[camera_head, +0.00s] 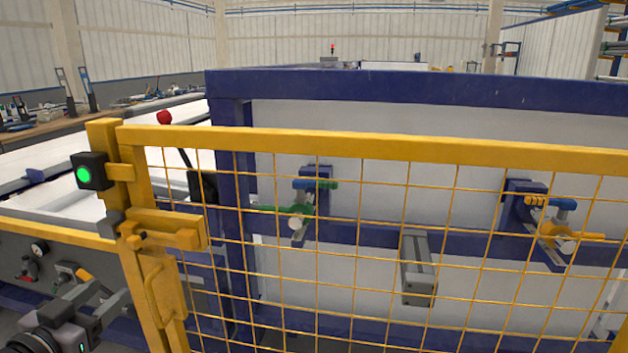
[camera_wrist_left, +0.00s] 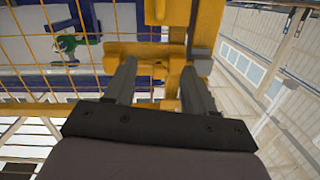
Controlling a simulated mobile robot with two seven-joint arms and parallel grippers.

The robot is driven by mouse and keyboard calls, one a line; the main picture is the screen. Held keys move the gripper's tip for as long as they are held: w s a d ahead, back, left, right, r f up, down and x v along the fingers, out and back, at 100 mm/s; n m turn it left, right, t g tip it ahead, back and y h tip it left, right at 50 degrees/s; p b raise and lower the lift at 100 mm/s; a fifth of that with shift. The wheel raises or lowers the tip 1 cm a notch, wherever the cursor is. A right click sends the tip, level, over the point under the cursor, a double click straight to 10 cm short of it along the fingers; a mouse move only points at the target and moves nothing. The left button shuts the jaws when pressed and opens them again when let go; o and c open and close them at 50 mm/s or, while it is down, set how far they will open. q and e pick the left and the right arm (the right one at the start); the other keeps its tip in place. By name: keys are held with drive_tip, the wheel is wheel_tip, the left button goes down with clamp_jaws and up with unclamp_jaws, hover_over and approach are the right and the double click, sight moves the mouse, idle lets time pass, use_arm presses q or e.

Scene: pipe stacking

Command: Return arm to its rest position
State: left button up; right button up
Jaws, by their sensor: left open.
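My left gripper (camera_head: 108,294) is at the lower left of the head view, in front of the yellow gate post. Its two grey fingers are spread. In the left wrist view my left gripper (camera_wrist_left: 158,75) is open, with yellow gate parts (camera_wrist_left: 150,50) showing beyond and between the fingers. Nothing is seen clamped in it, and I cannot tell how far the fingers are from the gate. My right gripper is not in view.
A yellow mesh gate (camera_head: 400,150) with a latch (camera_head: 165,230) spans the front. A black box with a green light (camera_head: 83,174) sits on its post. Behind it, a blue frame (camera_head: 430,88) carries green and yellow-orange clamps. A workbench (camera_head: 60,125) is at the left.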

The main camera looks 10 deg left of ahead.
use_arm(q)
drive_tip(key=s+d+f+g, duration=0.1)
drive_tip(key=s+d+f, duration=0.1)
drive_tip(key=f, duration=0.4)
drive_tip(key=s+d+f+g, duration=0.1)
drive_tip(key=s+d+f, duration=0.1)
drive_tip(key=f, duration=0.4)
drive_tip(key=s+d+f+g+h+p, duration=0.1)
drive_tip(key=s+d+f+g, duration=0.3)
drive_tip(key=s+d+f, duration=0.8)
drive_tip(key=d+f, duration=0.3)
drive_tip(key=d, duration=0.1)
drive_tip(key=shift+s+f+g+h, duration=0.3)
drive_tip(key=shift+s+g, duration=0.1)
drive_tip(key=shift+c, duration=1.2)
